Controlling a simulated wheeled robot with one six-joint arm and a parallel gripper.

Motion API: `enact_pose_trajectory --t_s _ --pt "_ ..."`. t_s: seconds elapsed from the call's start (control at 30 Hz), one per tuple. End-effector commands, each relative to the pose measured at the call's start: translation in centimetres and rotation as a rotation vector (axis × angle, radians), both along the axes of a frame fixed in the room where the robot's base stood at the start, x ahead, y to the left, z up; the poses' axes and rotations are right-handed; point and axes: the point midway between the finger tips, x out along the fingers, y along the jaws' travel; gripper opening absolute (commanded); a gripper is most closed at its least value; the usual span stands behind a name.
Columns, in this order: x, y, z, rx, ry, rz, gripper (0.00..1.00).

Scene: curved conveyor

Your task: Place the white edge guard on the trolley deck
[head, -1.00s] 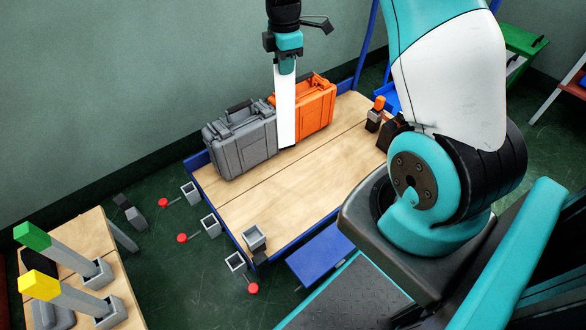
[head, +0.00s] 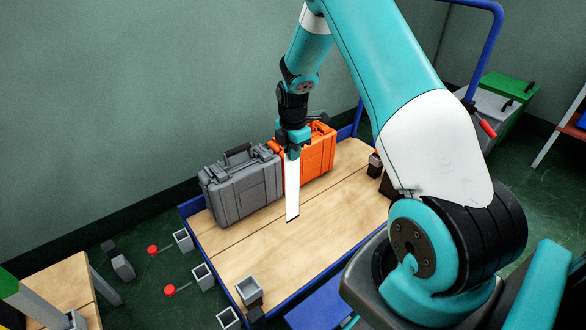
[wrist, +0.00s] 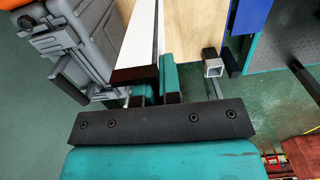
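The white edge guard (head: 292,190) is a long white strip that hangs upright from my gripper (head: 294,143) in the head view. My gripper is shut on its upper end. The guard's lower end is over the wooden trolley deck (head: 300,240), in front of the cases; I cannot tell whether it touches the boards. In the wrist view the white guard (wrist: 140,40) extends away from my gripper (wrist: 155,88), with a dark end between the teal fingers.
A grey case (head: 245,190) and an orange case (head: 318,155) stand on the deck's far side, close behind the guard. Square grey sockets (head: 248,290) line its near left end. The deck's front middle is clear. A wooden table (head: 50,290) stands at lower left.

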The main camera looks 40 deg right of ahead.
Motion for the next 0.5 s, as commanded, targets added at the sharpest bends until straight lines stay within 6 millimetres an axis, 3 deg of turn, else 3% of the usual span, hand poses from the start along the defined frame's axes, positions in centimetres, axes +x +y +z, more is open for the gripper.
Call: enact_pose_trajectory --t_s 0.33,0.5 --pt "0.0 0.0 -4.3 0.0 0.0 0.0 0.0" --pt "0.1 0.0 -4.5 -0.001 -0.002 -0.001 0.0"
